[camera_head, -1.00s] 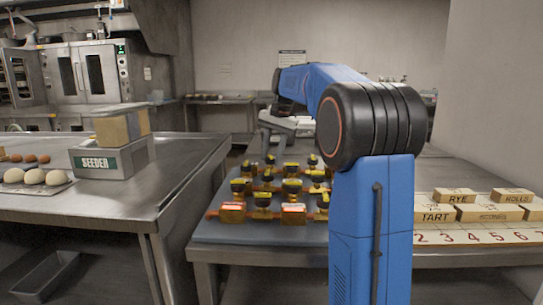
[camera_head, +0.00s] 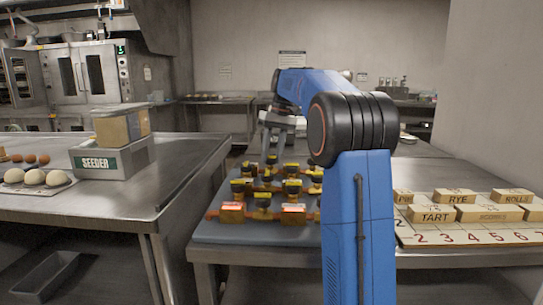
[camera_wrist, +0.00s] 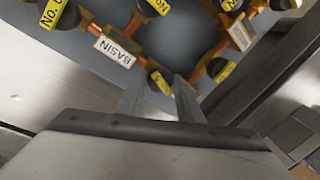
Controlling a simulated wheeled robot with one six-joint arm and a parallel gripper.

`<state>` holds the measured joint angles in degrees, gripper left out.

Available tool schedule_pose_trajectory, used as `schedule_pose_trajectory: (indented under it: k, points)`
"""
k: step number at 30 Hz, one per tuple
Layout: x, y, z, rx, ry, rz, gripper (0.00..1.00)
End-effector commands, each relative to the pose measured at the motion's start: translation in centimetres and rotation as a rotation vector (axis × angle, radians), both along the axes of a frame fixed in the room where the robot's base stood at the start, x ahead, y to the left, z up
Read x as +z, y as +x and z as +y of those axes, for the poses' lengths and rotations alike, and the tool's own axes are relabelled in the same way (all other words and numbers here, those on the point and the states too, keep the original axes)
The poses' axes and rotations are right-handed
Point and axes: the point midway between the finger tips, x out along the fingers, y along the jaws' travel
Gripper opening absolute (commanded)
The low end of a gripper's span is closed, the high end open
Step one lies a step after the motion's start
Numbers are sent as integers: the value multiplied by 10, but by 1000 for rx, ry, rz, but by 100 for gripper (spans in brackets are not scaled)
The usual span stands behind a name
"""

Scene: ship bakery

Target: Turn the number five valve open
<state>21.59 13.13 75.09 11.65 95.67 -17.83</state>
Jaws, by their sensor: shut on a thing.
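Several valves with black knobs and yellow labelled handles sit on orange-brown pipes on a blue-grey board (camera_head: 215,232) in the head view. My gripper (camera_wrist: 158,88) is shut on a yellow-and-black valve handle (camera_wrist: 161,80) in the wrist view. The number on that handle is not readable. In the head view my gripper (camera_head: 271,160) points down at the far row of valves. Other valve handles show in the wrist view, one with part of a "No." label (camera_wrist: 52,12) at the top left and one ending in "ON" (camera_wrist: 156,6).
A white "BASIN" tag (camera_wrist: 115,51) sits on a pipe near my gripper. Lettered blocks (camera_head: 437,215) stand on a numbered board at the right. A "SEEDER" box (camera_head: 97,163) stands on the left table, which has free room at its right side.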

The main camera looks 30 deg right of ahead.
Motion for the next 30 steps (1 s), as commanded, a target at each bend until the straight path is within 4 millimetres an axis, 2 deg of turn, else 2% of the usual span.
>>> schedule_pose_trajectory:
  k: [12, 30]
  points:
    - [-1, 1, -1, 216, -3, 2, 11]
    - [0, 2, -2, 257, -3, 0, 11]
